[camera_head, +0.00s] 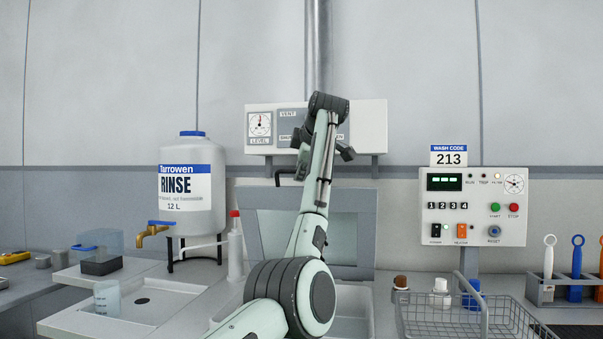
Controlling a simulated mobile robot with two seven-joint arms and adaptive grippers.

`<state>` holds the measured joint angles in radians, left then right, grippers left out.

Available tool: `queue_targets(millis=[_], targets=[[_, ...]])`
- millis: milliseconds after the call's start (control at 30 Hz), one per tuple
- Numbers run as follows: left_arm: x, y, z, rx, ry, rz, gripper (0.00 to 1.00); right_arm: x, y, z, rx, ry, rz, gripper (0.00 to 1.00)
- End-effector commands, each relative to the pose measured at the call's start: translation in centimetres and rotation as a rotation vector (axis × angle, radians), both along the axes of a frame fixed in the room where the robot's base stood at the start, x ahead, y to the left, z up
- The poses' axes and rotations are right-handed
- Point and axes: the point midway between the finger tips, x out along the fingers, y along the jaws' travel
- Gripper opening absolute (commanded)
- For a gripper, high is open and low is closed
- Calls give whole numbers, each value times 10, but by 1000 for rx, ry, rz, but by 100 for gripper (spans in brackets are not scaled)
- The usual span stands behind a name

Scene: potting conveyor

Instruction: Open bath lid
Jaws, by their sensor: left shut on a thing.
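The bath lid (364,232) is a grey framed panel with a paler window, standing raised and nearly upright behind the open bath (352,306). A dark bar handle (279,176) shows at its top edge. My left arm rises across the middle of the view and hides part of the lid and bath. My left gripper (300,172) points down at the lid's top edge beside the handle and is shut on it. The arm partly hides the grip. My right gripper is not in view.
A level and vent panel (368,122) is on the wall above the lid. The rinse tank (190,215) and a red-capped bottle (235,250) stand left. A wire basket (465,315) and small bottles stand right, below the control box (473,235).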

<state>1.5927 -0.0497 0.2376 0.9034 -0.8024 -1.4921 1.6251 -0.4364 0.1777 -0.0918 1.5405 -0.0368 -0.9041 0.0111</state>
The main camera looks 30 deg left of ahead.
Motion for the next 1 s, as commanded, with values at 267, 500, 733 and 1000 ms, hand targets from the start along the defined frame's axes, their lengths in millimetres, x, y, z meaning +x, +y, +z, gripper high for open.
queue_targets(millis=[267, 500, 733, 1000], targets=[[0, 0, 0, 0, -1, -1, 19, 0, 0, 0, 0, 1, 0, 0], [-2, -2, 2, 0, -1, 0, 19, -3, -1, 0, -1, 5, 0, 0], [-25, -24, 21, 0, -5, -1, 19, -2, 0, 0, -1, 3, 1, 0], [-60, -56, 50, -1, -5, -2, 19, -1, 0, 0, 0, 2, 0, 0]])
